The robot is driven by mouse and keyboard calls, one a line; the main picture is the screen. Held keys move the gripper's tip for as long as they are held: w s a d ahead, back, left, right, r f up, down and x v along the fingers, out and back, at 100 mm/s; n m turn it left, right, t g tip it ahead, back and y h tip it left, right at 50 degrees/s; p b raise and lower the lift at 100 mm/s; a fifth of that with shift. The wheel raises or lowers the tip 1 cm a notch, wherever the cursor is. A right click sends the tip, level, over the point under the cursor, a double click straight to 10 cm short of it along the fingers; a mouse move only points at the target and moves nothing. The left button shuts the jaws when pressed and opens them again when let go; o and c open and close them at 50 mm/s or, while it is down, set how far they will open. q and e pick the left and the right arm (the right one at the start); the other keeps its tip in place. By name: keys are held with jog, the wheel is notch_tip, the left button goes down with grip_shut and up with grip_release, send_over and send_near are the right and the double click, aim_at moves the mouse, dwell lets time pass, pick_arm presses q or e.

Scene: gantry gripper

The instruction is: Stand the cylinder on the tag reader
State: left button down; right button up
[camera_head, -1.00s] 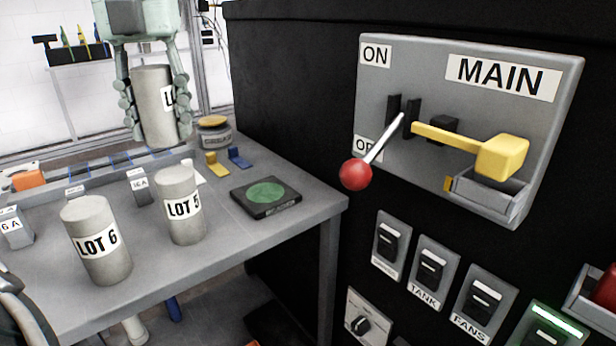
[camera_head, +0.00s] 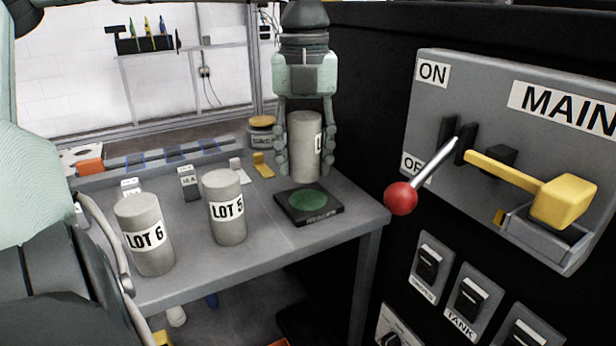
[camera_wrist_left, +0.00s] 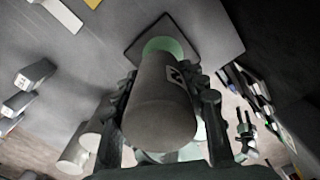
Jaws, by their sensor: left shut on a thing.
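My left gripper (camera_head: 305,146) is shut on a grey cylinder (camera_head: 304,135) with a white label whose lettering is mostly turned away. The cylinder is upright, held just above or behind the tag reader (camera_head: 309,205), a dark square pad with a green disc. In the left wrist view the held cylinder (camera_wrist_left: 158,105) covers part of the reader's green disc (camera_wrist_left: 165,46). I cannot tell the exact gap between cylinder and reader. Two more grey cylinders, LOT 5 (camera_head: 225,206) and LOT 6 (camera_head: 144,234), stand on the table to the left. My right gripper is not in view.
The grey table (camera_head: 262,240) is bare in front of the reader. A jar (camera_head: 262,131) and a yellow clip (camera_head: 263,166) are behind it. On the right, a black cabinet carries the MAIN panel, with a red-knobbed lever (camera_head: 401,197) projecting toward the table.

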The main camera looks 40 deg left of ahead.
aim_at(308, 182)
pick_arm(q)
jog(key=shift+w+d+f, duration=0.2)
jog(key=shift+w+f, duration=0.05)
jog(key=shift+f, duration=0.05)
notch_tip(308, 182, down, 3)
jog(key=shift+f, duration=0.35)
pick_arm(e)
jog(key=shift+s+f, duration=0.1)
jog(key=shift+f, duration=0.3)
pick_arm(q)
jog(key=shift+f, duration=0.1)
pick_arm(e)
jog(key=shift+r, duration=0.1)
pick_arm(q)
jog(key=c, duration=1.1)
grip_release()
jog(key=shift+o, duration=1.2)
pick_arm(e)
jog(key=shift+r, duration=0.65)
